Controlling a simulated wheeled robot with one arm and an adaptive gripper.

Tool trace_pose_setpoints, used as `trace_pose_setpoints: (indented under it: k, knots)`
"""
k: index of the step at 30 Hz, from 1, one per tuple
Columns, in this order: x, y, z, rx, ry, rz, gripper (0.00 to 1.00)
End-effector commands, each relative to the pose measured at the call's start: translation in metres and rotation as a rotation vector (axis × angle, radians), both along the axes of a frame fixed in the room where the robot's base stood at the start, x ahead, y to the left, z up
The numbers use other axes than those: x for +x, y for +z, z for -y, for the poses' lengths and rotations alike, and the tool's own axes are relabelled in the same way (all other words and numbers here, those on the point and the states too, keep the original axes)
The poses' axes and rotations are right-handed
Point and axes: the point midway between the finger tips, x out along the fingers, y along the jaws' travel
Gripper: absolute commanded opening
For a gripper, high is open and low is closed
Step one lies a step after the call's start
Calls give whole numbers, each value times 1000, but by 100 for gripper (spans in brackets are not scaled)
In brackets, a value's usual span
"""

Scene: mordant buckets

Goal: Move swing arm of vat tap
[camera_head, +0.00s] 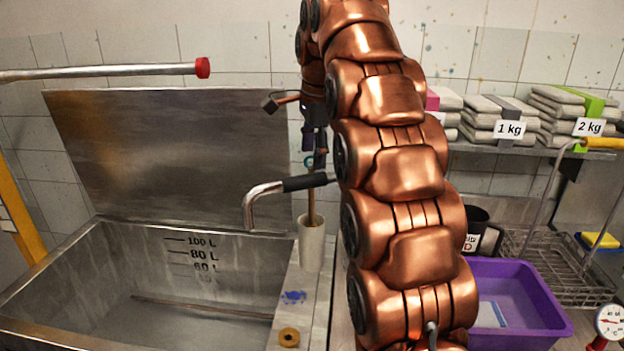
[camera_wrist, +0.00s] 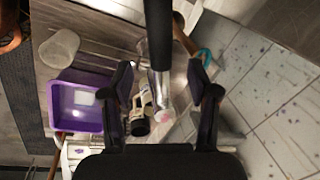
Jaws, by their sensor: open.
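The tap's swing arm (camera_head: 264,193) is a bent metal pipe at the vat's right rim in the head view. Its left end curves down above the rim, and a black sleeve (camera_head: 308,182) runs right until my copper arm hides it. In the wrist view a black bar that looks like this sleeve (camera_wrist: 160,28) comes down from the top between the fingers, with shiny metal below it. My gripper (camera_wrist: 162,82) is open, one finger on each side of the bar. I cannot tell whether either finger touches it. In the head view my arm partly hides the gripper.
The open vat (camera_head: 160,270) lies left, its lid (camera_head: 170,155) raised behind. A pale cylinder (camera_head: 312,243) holding a wooden handle stands beside it. A red-ended rod (camera_head: 120,71) is upper left.

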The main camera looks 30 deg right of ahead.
Motion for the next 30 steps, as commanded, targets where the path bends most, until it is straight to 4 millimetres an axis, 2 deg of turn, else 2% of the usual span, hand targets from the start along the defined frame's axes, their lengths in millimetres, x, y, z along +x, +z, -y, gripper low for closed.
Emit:
trace_pose_setpoints:
  k: [1,3,8,21,30]
  knots:
    - [1,-11,0,0,0,-2,60]
    - [2,-20,0,0,0,-2,60]
    - [4,-24,0,0,1,-3,60]
    - [10,-56,1,1,1,-4,60]
    - [12,-66,1,1,2,-2,60]
